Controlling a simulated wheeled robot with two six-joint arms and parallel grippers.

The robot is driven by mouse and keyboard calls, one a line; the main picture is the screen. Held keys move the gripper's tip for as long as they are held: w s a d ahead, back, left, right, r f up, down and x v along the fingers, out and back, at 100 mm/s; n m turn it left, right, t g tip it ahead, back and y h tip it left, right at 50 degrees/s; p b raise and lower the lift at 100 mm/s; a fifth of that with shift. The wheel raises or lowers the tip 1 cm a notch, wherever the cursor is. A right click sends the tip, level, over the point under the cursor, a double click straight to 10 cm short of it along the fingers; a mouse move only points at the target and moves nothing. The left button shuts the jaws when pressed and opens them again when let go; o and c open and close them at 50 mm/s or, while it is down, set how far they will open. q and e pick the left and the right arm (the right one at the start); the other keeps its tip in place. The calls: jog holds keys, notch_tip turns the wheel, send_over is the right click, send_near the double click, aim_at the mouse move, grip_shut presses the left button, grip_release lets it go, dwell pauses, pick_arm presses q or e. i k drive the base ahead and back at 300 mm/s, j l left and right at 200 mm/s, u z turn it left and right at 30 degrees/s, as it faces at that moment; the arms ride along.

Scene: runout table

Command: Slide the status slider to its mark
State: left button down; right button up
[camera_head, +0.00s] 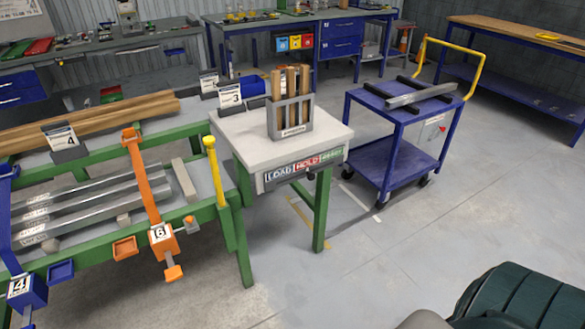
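The status board (304,166) is on the front edge of the small white-topped table, in the middle of the view. It has a white field reading LOAD, a red field reading HOLD and a green field whose word is hard to read. A dark strip shows along its lower edge. The slider's knob and its mark are too small to tell apart, so I cannot tell at which field the slider stands. Neither of my grippers is in view.
A grey holder (290,119) with upright wooden pieces stands on the white-topped table (245,139). At left, a green rack (100,155) bears metal bars, timber and an orange clamp (147,190). A blue cart (400,118) stands at right. Open floor (430,220) lies in front.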

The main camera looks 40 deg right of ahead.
aim_at(311, 177)
jog(key=z, duration=1.25)
